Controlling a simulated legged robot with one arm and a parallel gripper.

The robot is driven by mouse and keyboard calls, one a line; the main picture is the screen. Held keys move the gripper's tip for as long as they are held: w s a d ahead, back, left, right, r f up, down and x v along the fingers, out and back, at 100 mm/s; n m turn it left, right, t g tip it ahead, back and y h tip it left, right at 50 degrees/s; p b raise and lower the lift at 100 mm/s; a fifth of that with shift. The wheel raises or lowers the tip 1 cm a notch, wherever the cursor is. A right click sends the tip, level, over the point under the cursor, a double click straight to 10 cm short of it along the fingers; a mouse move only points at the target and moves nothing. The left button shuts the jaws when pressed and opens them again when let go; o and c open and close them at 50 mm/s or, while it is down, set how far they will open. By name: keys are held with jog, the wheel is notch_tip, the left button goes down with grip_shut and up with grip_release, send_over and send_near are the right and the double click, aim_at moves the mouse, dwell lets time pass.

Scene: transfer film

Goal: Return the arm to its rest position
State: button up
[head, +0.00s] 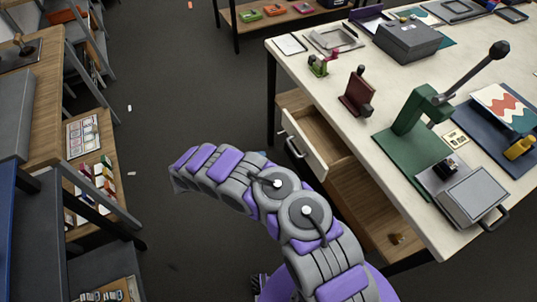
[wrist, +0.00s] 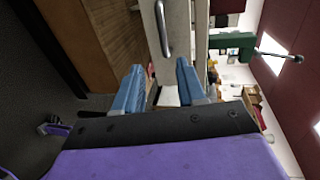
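My purple and grey arm (head: 230,175) reaches from the lower right up and to the left, over the dark floor left of the white-topped table. Its bend is near the open drawer. The blue fingers are not clearly visible in the head view. In the wrist view my gripper (wrist: 158,66) has its two blue fingers apart. No held object is clear; a small pale patch shows between the finger bases, and I cannot tell what it is. The sideways wrist view shows the drawer handle (wrist: 164,28) beyond the fingers, apart from them.
The drawer (head: 305,140) stands open under the white-topped table (head: 375,95). A green press (head: 412,115) and a grey box (head: 407,40) stand on it. A wooden shelf unit (head: 45,95) stands at the left. The floor (head: 185,80) between is mostly clear, with small white scraps.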

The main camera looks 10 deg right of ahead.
jog(key=shift+v, duration=0.85)
jog(key=s+d+r+m+g+y, duration=0.15)
jog(key=d+r+m+g, duration=0.25)
jog(key=d+r+m, duration=0.55)
jog(key=s+d+r+m+g, duration=0.35)
jog(key=d+r+m, duration=0.3)
jog(key=r, duration=0.65)
jog(key=s+d+r+m+g+y, duration=0.1)
jog(key=s+d+r+m+y, duration=0.3)
jog(key=s+m, duration=0.45)
jog(key=s+d+r+m+g+y, duration=0.1)
jog(key=s+r+m+y, duration=0.2)
jog(key=s+r+m, duration=0.6)
jog(key=s+a+m+t+y, duration=0.1)
jog(key=s+a+m+y, duration=0.2)
jog(key=s, duration=0.5)
jog(key=s+a+f+m+t+y, duration=0.1)
jog(key=s+a+m+y, duration=0.2)
jog(key=s, duration=0.4)
jog(key=shift+s+a, duration=0.4)
jog(key=shift+a, duration=0.4)
